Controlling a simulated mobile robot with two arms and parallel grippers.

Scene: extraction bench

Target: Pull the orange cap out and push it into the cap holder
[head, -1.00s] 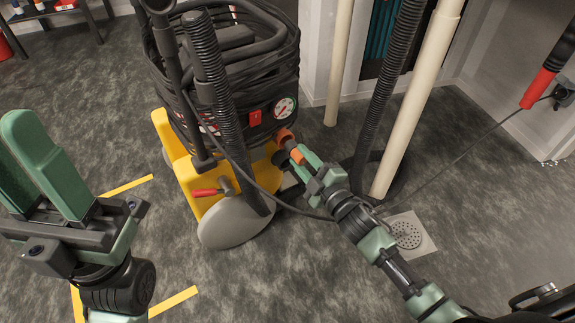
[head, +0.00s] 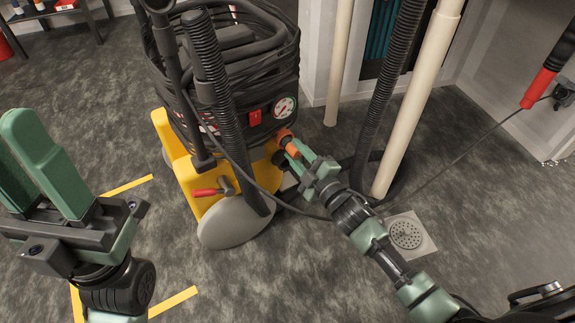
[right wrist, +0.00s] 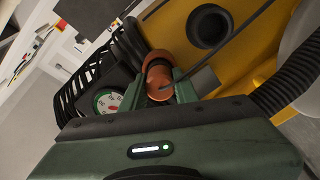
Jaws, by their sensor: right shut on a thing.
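The orange cap (head: 286,139) is at the lower front of the black and yellow extraction machine, below its gauge. My right gripper (head: 299,157) is shut on it from the lower right, and the fingers cover part of it. In the right wrist view the orange cap (right wrist: 158,78) sits between the green fingertips, with a thin dark cable crossing in front. A black round ring with a dark opening (right wrist: 210,26) is on the yellow body beside it; I cannot tell if this is the cap holder. My left gripper (head: 44,165) is open and empty at the left.
The machine's yellow base (head: 190,180) has a red-handled valve (head: 207,192) and a grey wheel (head: 232,222). Black ribbed hoses and a cable hang close to my right gripper. A cream pipe (head: 415,100) stands to its right, near a floor drain (head: 407,234).

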